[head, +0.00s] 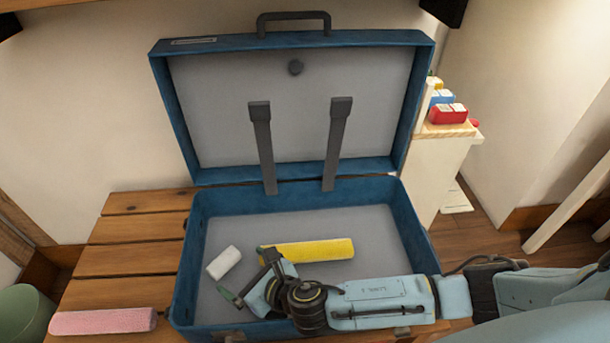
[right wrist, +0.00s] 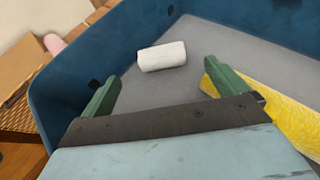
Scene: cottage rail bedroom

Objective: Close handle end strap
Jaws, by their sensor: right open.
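A blue suitcase (head: 190,260) stands open on a slatted wooden bench, its lid (head: 425,110) upright at the back with a dark handle (head: 293,17) on top. Two dark grey straps, a left one (head: 263,150) and a right one (head: 334,145), run up the inside of the lid from near the hinge. A white roll (head: 224,262) and a yellow roll (head: 325,250) lie on the grey floor of the case. My right gripper (head: 250,288) is open over the case; its green fingers (right wrist: 160,90) frame empty space near the white roll in the right wrist view. My left gripper is not visible.
A pink roll (head: 103,321) lies on the wooden bench (head: 130,230) left of the case. A white cabinet (head: 445,160) with small coloured boxes stands behind right. The case walls rise around my right gripper. The bench's left part is mostly clear.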

